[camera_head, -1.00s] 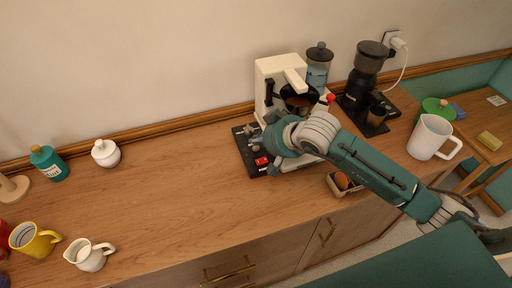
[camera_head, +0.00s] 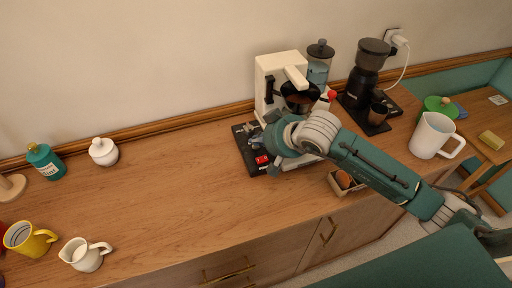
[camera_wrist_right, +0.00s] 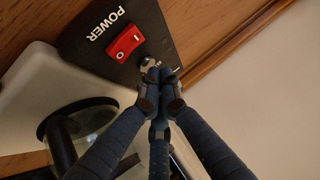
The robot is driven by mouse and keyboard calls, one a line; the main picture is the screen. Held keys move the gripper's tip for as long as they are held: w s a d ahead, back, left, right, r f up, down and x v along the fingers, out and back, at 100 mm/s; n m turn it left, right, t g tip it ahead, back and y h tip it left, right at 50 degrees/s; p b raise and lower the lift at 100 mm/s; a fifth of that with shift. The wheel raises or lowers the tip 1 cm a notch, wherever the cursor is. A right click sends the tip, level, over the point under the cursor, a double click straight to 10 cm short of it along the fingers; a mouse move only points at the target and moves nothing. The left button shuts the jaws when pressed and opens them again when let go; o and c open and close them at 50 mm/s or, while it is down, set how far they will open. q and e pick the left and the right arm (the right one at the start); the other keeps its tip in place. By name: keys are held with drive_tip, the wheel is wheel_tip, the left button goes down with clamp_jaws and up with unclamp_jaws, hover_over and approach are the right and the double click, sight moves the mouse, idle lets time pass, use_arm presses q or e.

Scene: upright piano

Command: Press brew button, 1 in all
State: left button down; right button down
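The white coffee machine (camera_head: 265,75) stands against the wall with a dark glass jug (camera_head: 300,100) in it. A black panel (camera_head: 243,146) with a red power switch (camera_head: 262,160) lies at its left side. In the right wrist view the red switch (camera_wrist_right: 125,42) sits beside the word POWER, and a small metal button or knob (camera_wrist_right: 145,61) is next to it. My right gripper (camera_wrist_right: 156,78) is shut and empty, its fingertips at this metal part and covering some of it. Contact cannot be told. In the head view the gripper (camera_head: 256,141) is partly hidden by my wrist. My left gripper is out of view.
A black grinder (camera_head: 366,75) and a white mug (camera_head: 431,137) stand right of the machine. A small box (camera_head: 340,187) lies below my right forearm. Jars, a yellow mug (camera_head: 30,239) and a white creamer (camera_head: 83,254) stand far left. The counter's middle is clear.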

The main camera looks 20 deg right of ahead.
sight(258, 148)
drive_tip(key=shift+f+b, duration=0.4)
drive_tip(key=shift+b, duration=0.2)
idle(0.6)
drive_tip(key=shift+r, duration=0.15)
idle(0.3)
drive_tip(key=shift+r, duration=0.65)
drive_tip(key=shift+r+p, duration=1.2)
drive_tip(key=shift+r, duration=1.35)
drive_tip(key=shift+f, duration=0.1)
